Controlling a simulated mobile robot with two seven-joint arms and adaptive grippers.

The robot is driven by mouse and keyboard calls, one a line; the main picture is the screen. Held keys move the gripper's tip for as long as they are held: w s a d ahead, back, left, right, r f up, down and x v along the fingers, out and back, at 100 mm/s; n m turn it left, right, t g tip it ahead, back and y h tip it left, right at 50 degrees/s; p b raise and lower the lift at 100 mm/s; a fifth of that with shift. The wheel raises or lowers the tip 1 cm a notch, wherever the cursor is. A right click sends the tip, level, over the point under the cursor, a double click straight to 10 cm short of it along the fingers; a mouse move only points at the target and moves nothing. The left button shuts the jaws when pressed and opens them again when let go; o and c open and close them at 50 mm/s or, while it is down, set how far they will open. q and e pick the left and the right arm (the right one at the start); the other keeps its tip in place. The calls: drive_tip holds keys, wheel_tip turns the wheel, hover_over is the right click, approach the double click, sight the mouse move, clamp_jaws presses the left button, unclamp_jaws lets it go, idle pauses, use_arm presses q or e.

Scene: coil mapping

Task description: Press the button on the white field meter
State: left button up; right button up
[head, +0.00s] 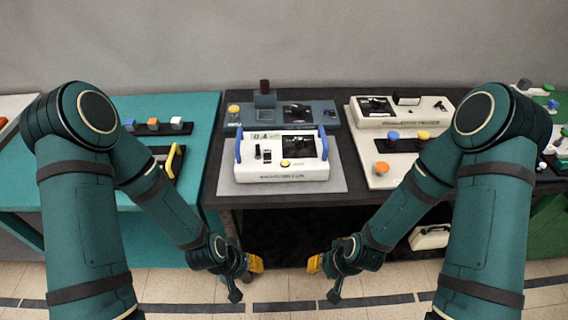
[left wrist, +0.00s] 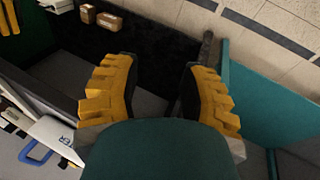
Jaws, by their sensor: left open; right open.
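The white field meter (head: 281,174) stands upright on a grey mat (head: 340,183) at the front middle of the dark table in the head view. It has two blue handles, a dark screen and a yellow button (head: 285,163) on its front part. A white device with a blue handle (left wrist: 50,142) shows partly at the lower left of the left wrist view. My left gripper (head: 246,276) is open and empty in front of the table, below its top. It also shows open in the left wrist view (left wrist: 160,85). My right gripper (head: 325,268) is open and empty, also in front of the table.
A grey-blue device (head: 328,110) with a yellow knob stands behind the meter. White panels (head: 382,171) with orange, blue and yellow buttons lie to the right. A teal table (head: 200,165) with coloured cubes and a yellow handle adjoins left. A white case (head: 430,237) sits low under the table.

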use_arm(q)
drive_tip(key=shift+c, duration=0.4)
clamp_jaws()
drive_tip(key=c, duration=0.6)
unclamp_jaws()
